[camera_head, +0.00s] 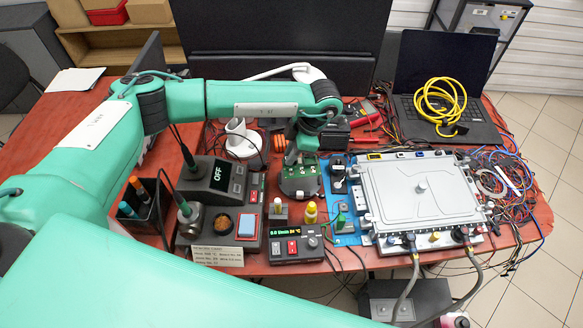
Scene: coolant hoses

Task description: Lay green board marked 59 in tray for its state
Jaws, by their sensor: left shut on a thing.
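My left gripper (293,157) points down over the middle of the bench, below the wrist of my left arm. It is shut on a small green board (302,171), whose upper part shows just under the fingers. The board's marking is too small to read. A dark, rounded piece lies directly below the board; I cannot tell whether the two touch. I cannot make out a tray clearly in this view. My right gripper is not in view.
A soldering station (218,174) reading OFF stands left of the gripper. A control box (296,246) and yellow-capped bottle (310,213) stand in front. A large grey metal unit (421,195) with hoses fills the right. A laptop (440,80) holds yellow cable (440,103). Loose wires lie at far right.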

